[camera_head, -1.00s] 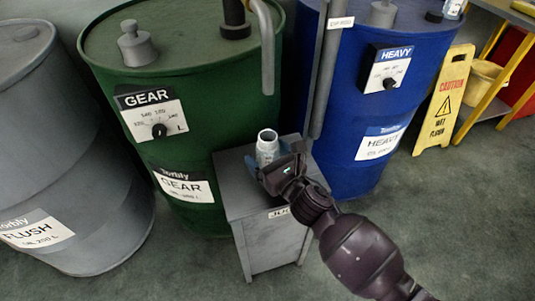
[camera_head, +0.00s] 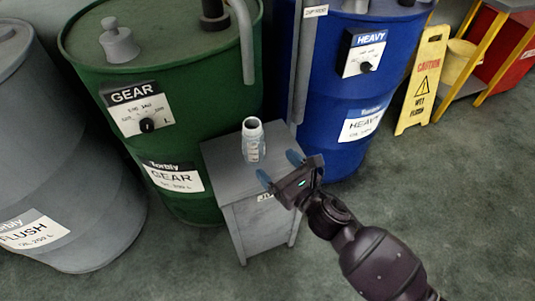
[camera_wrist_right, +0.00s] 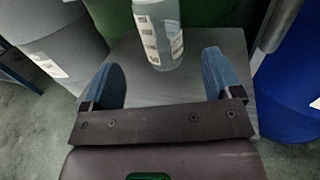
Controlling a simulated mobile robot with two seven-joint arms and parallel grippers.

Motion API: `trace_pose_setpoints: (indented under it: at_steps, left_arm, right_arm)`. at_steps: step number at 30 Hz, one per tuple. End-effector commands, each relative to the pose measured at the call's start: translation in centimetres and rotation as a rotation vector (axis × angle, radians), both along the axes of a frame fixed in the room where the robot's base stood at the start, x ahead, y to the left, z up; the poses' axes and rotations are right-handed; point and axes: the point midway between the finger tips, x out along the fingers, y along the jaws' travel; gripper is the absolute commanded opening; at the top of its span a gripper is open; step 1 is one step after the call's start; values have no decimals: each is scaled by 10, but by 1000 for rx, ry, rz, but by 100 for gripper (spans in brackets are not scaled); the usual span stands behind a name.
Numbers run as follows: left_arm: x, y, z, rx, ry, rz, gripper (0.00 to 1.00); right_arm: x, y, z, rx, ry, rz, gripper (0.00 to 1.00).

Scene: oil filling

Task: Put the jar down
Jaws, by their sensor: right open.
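The jar (camera_head: 253,143) is a small clear container with a white rim and a printed label. It stands upright on the grey stand (camera_head: 225,181) in front of the green drum. My right gripper (camera_head: 280,168) is open, with its two blue fingertips apart, at the stand's front right edge. It is clear of the jar and pointed toward it. In the right wrist view the jar (camera_wrist_right: 160,35) stands beyond the open fingertips (camera_wrist_right: 165,75), and its top is cut off by the frame. My left gripper is not in view.
A green GEAR drum (camera_head: 180,80) stands behind the stand, a blue HEAVY drum (camera_head: 335,120) to its right and a grey FLUSH drum (camera_head: 60,160) at left. Pipes (camera_head: 302,70) rise between the drums. A yellow wet-floor sign (camera_head: 424,85) stands at right. The floor (camera_head: 450,200) at right is clear.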

Motion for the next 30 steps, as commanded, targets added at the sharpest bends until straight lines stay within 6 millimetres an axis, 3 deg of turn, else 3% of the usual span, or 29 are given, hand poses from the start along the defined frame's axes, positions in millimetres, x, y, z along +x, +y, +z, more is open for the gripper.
trace_pose_setpoints:
  at_steps: [6,19,23,30]
  left_arm:
    - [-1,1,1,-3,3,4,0]
    - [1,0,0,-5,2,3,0]
    - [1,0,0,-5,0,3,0]
    - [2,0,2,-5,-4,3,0]
  right_arm:
    - [-15,-10,0,-1,-1,0,85]
    - [-24,-16,-4,49,47,-16,85]
    - [-44,-32,-16,241,208,-77,85]
    - [-108,-81,-42,829,628,-297,85]
